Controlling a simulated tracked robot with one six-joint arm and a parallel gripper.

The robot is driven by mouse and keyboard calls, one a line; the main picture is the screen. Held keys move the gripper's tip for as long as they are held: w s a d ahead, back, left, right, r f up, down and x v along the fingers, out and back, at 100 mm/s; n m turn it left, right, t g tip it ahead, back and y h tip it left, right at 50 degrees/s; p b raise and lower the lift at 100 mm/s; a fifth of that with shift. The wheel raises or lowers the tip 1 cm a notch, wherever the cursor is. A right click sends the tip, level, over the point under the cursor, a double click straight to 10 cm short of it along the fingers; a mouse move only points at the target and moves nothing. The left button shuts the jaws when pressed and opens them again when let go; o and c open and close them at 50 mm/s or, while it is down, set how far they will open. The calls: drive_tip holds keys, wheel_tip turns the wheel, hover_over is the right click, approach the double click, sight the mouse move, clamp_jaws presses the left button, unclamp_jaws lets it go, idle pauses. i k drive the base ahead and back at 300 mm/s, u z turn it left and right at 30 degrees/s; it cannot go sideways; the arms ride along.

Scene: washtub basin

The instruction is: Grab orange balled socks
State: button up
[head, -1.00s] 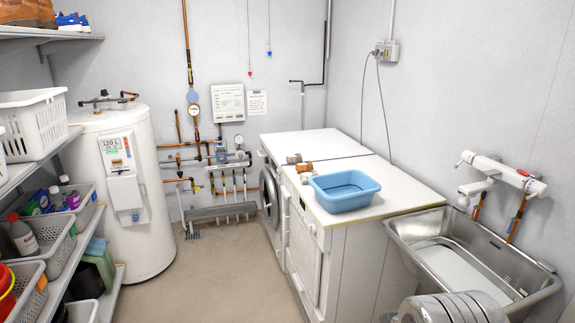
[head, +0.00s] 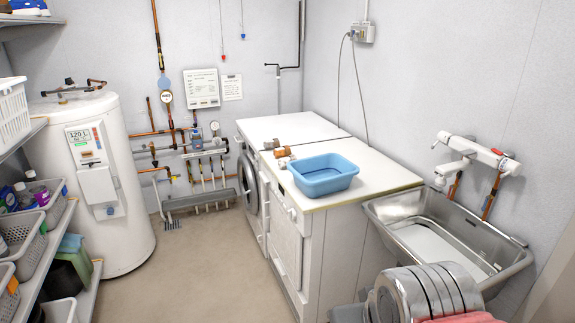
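A small orange-brown bundle (head: 282,152), which looks like the orange balled socks, lies on the white worktop (head: 385,170) over the machines. It sits left of and behind the light blue basin (head: 325,188). A grey-brown bundle (head: 270,144) lies close behind it, and another small orange and pale piece (head: 286,161) lies just in front. They are small, so I cannot tell whether they touch. The basin looks empty. My gripper is not in view.
A steel sink (head: 400,207) with a white tap (head: 475,155) stands right of the worktop. A shiny ribbed metal object (head: 425,294) fills the bottom right. Shelves with baskets (head: 32,240) and a white boiler (head: 95,185) line the left. The floor (head: 200,270) between is clear.

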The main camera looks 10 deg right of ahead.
sight(284, 152)
drive_tip(key=u, duration=0.05)
drive_tip(key=k, duration=0.65)
drive_tip(key=u, duration=0.35)
drive_tip(key=i, duration=0.9)
drive_tip(key=u, duration=0.75)
drive_tip(key=i, duration=2.3)
drive_tip(key=z, duration=0.1)
